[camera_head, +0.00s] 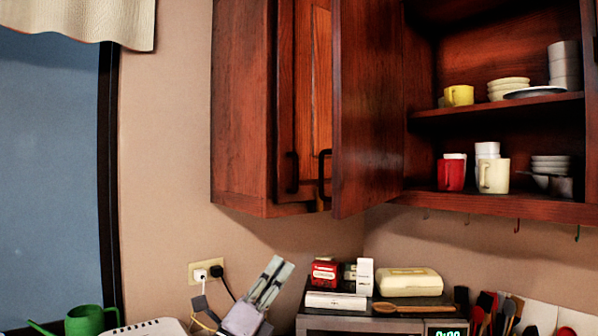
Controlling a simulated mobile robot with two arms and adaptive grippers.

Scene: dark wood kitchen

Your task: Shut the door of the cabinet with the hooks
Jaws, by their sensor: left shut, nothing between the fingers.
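The cabinet with hooks (500,208) hangs at the right, with small hooks along its underside. Its dark red wood door (370,110) stands wide open on the left side of the opening, swung out towards me. A dark handle (325,175) shows at the door's near edge, on its outer face. My left gripper (278,266) is at the bottom centre, below and left of the door and apart from it. Its fingers point up and slightly right, closed together and empty. My right gripper is out of view.
Inside are a red mug (451,174), cream mug (494,176), yellow cup (459,95) and stacked dishes. A closed cabinet (242,110) adjoins at left. Below stand a microwave (380,318) with boxes on top, and utensils. A green watering can (85,320) is lower left.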

